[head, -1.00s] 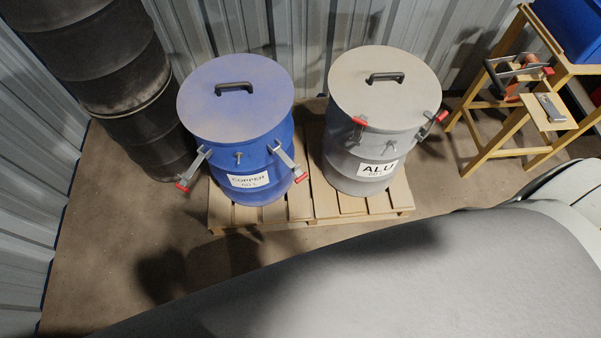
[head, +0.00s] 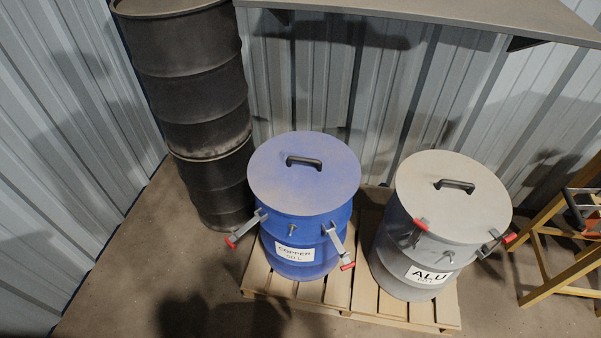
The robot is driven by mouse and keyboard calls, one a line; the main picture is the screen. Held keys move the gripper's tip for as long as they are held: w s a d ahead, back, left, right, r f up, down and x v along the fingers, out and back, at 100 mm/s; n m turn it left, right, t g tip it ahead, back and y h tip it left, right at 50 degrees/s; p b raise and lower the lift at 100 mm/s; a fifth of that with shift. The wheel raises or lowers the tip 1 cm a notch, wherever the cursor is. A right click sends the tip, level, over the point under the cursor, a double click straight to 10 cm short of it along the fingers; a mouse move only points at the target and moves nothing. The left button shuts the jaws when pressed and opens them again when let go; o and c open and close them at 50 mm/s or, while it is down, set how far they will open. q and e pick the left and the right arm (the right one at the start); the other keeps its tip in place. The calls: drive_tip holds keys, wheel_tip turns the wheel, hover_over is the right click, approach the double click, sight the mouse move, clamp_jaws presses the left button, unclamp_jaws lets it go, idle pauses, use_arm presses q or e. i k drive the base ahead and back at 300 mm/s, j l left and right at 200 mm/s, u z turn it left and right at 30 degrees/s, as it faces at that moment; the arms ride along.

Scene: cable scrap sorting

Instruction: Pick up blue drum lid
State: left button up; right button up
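The blue drum lid (head: 304,178) is a round, dusty blue disc with a black handle (head: 304,162) on top. It sits flat on the blue drum (head: 308,226), which is labelled COPPER. Two latch levers with red tips, a left one (head: 245,229) and a right one (head: 339,245), hang outward from the drum's sides. Neither of my grippers shows in the head view.
The grey ALU drum (head: 414,262), with its own lid (head: 453,200), stands close on the right. Both stand on a wooden pallet (head: 322,291). Black stacked drums (head: 196,95) rise behind left. A shelf (head: 430,12) overhangs the back; a wooden stand (head: 560,262) is at right.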

sight(299, 174)
drive_tip(key=i+j+z, duration=0.1)
drive_tip(key=j, duration=0.25)
drive_tip(key=i+j+z, duration=0.25)
drive_tip(key=i+j, duration=0.15)
drive_tip(key=j, duration=0.3)
drive_tip(key=i+j+z, duration=0.15)
drive_tip(key=j, duration=0.25)
